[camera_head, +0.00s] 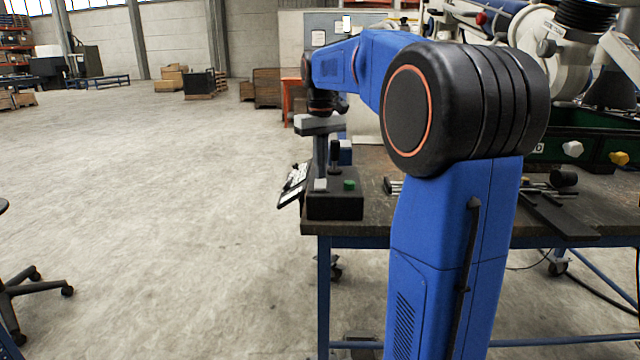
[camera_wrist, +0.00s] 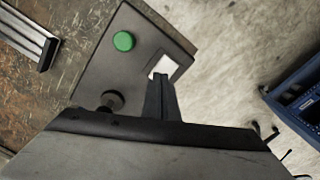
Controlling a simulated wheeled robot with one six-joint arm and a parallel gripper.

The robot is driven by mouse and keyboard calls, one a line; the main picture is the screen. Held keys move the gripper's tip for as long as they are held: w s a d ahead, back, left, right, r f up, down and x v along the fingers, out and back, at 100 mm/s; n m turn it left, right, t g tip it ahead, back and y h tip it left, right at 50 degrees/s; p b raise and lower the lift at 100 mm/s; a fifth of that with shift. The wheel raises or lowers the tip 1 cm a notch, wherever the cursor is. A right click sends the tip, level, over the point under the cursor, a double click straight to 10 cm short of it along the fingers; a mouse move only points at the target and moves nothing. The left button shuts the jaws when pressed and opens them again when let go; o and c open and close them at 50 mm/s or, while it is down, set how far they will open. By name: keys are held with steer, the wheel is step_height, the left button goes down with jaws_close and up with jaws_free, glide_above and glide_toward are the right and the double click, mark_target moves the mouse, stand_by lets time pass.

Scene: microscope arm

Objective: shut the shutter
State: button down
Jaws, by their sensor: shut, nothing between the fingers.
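A dark control box (camera_head: 335,207) stands at the table's left corner; its top face (camera_wrist: 105,58) fills the middle of the wrist view. On it are a green button (camera_head: 349,185), also in the wrist view (camera_wrist: 123,41), a pale square switch or plate (camera_head: 320,185), also in the wrist view (camera_wrist: 165,66), and a black knobbed lever (camera_head: 335,150), also in the wrist view (camera_wrist: 110,101). No part is labelled as the shutter. My gripper (camera_head: 320,174) points down, shut and empty, its tips (camera_wrist: 161,78) over the pale square's edge. I cannot tell whether they touch it.
The table (camera_head: 372,178) continues right, behind my arm, with metal parts and a green bin (camera_head: 555,150) on it. A tilted tablet-like panel (camera_head: 293,186) sits left of the box. The concrete floor (camera_head: 170,200) to the left is open; a chair (camera_head: 25,285) stands far left.

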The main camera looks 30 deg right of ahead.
steer(key=shift+f, duration=0.45)
stand_by(0.4)
step_height(320, 180, up, 7)
stand_by(1.0)
steer(key=shift+s, duration=0.1)
stand_by(0.4)
steer(key=s+a+f+t, duration=0.1)
steer(key=s+a+f, duration=0.35)
steer(key=s, duration=0.35)
steer(key=s+a+f+t, duration=0.1)
steer(key=s+a+f, duration=0.3)
steer(key=s+a, duration=0.3)
steer(key=s+a+f+t, duration=0.2)
steer(key=s+a+f, duration=0.2)
steer(key=s+f, duration=1.1)
steer(key=shift+a+n+t, duration=0.15)
steer(key=shift+n+t, duration=0.25)
steer(key=shift+r, duration=0.1)
